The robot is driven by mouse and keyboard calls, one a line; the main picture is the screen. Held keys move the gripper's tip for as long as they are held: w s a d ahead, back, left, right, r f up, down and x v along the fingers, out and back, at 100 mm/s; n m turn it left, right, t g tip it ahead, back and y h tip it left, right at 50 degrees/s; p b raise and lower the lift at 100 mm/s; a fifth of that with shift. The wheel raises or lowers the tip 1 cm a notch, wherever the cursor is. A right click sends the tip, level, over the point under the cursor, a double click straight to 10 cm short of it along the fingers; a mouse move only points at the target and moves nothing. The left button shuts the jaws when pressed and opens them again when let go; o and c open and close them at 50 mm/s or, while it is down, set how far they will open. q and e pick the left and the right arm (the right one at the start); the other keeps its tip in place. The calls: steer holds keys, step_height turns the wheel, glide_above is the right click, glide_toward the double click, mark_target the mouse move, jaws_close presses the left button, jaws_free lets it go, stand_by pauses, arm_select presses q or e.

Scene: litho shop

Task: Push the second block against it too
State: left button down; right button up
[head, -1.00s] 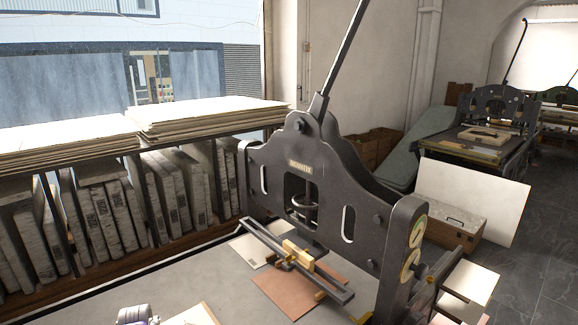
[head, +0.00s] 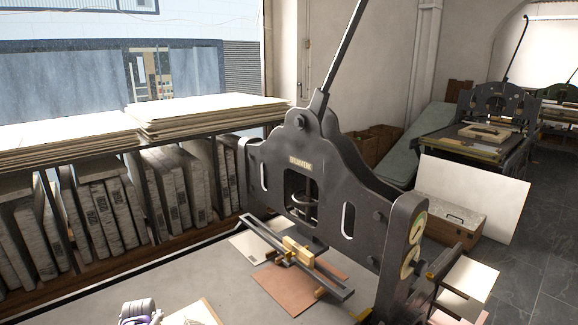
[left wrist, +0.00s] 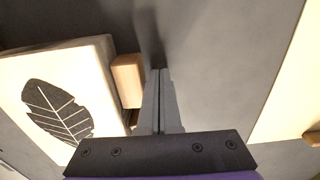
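In the left wrist view, a pale slab with a dark leaf image (left wrist: 62,98) lies on the grey bed. A wooden block (left wrist: 127,78) sits at its right edge and appears to touch it. A small piece of similar wood (left wrist: 134,118) shows below that, mostly hidden by my gripper. My left gripper (left wrist: 162,72) has its fingers together, with nothing seen between them, just right of the wooden block. In the head view my left gripper's body (head: 140,312) shows at the bottom edge, beside the slab's pale corner (head: 196,313). My right gripper is out of view.
A dark press frame (head: 315,185) with a long lever stands over the bed (head: 150,275). A copper-coloured plate (head: 290,290) lies under its crossbar. In the left wrist view, a pale board (left wrist: 290,90) lies at the right, with bare grey bed between.

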arm_select(q)
steer(key=shift+s+a+r, duration=0.2)
steer(key=shift+s+a, duration=0.4)
steer(key=shift+a, duration=0.05)
step_height(320, 180, up, 8)
steer(key=p, duration=0.3)
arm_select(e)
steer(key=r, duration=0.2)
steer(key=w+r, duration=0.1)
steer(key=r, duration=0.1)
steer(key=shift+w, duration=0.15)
arm_select(q)
steer(key=s+d+r+m+t, duration=0.3)
steer(key=s+d+r+m, duration=0.1)
steer(key=s+d+r, duration=0.8)
steer(key=s+d+f+m+t, duration=0.2)
steer(key=s+d, duration=0.6)
steer(key=s, duration=0.5)
steer(key=shift+d+f+m+t, duration=0.35)
steer(key=shift+f+m, duration=0.25)
steer(key=shift+m, duration=0.4)
